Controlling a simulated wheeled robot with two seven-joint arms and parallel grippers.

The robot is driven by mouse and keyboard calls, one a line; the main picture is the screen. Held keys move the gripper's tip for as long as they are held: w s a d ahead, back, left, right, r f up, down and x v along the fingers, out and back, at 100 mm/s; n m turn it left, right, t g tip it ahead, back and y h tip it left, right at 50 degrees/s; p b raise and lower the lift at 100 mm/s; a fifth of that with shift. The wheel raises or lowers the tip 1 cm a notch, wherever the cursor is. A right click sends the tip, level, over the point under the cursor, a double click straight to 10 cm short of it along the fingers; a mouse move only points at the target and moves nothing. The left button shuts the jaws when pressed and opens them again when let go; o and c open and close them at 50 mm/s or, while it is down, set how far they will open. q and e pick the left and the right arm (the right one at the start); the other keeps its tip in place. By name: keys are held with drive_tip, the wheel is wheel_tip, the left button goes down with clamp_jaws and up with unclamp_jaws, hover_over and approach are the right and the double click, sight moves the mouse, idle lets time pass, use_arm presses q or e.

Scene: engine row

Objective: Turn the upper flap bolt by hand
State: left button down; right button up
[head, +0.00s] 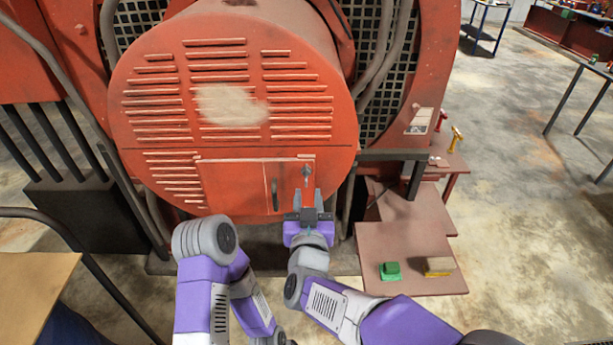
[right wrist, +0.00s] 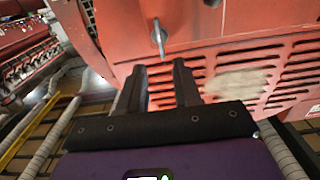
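A grey wing-shaped bolt (head: 306,172) sits on the flap (head: 235,183) low on the front of the round red housing. The bolt also shows in the right wrist view (right wrist: 158,38), with its wing roughly upright in the picture. My right gripper (head: 308,196) is just below the bolt in the head view. In the right wrist view its two fingers (right wrist: 158,70) stand apart, with nothing between them, and the bolt lies beyond their tips. A second flap bolt cannot be made out. My left arm is folded in front of the housing, and its gripper does not show.
The red housing (head: 290,60) has louvre slots and a pale worn patch. A dark handle (head: 275,194) is left of the bolt. A brown platform (head: 420,265) at right bears a green block (head: 390,271) and a yellowish block (head: 439,267). A wooden table (head: 30,290) is at left.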

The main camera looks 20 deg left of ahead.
sight(306, 174)
drive_tip(key=x, duration=0.7)
drive_tip(key=shift+w+a, duration=0.15)
drive_tip(key=shift+w, duration=0.05)
drive_tip(key=shift+r, duration=0.1)
drive_tip(key=shift+c, duration=0.2)
clamp_jaws()
